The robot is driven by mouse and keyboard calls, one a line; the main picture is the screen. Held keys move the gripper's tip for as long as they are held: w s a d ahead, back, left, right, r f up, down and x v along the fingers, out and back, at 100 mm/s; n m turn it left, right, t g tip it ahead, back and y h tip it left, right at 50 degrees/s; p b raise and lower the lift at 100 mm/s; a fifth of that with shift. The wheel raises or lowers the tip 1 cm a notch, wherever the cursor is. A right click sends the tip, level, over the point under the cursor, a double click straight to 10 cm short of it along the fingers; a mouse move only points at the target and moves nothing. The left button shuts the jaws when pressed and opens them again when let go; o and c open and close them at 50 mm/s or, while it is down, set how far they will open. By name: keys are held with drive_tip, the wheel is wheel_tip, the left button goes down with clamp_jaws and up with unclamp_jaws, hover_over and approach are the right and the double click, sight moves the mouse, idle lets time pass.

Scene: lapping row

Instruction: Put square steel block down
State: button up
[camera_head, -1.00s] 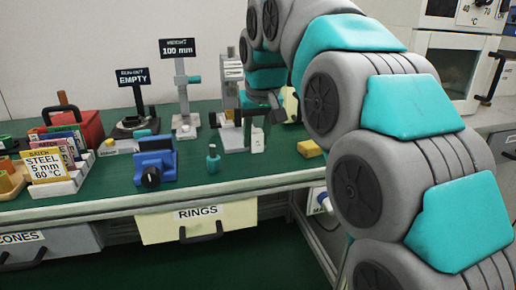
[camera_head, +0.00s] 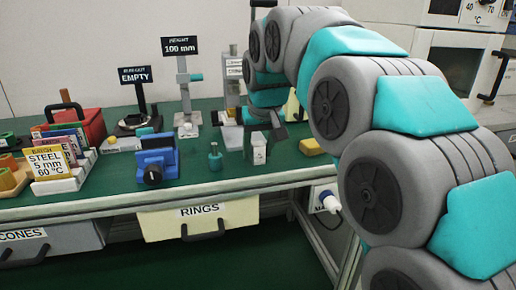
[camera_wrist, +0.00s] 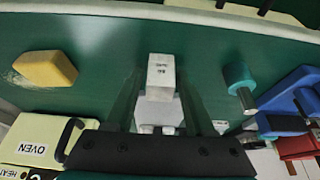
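A pale grey square block, which I take for the square steel block (camera_head: 259,154), stands upright on the green bench top, below my gripper. In the wrist view a pale block with small dark lettering (camera_wrist: 160,68) shows straight ahead, with a wider grey piece nearer the camera; I cannot tell whether they are one part. My gripper (camera_head: 263,135) is low over the bench. The block's upper part is partly hidden by the gripper.
A blue vise (camera_head: 157,161), the height gauge (camera_head: 187,110) and the run-out stand (camera_head: 137,117) are farther left. The bench's front edge is near.

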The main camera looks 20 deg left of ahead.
drive_tip(key=shift+o, duration=0.8)
drive_tip(key=shift+r, duration=0.2)
drive_tip(key=v, duration=1.2)
drive_tip(key=shift+w, duration=0.1)
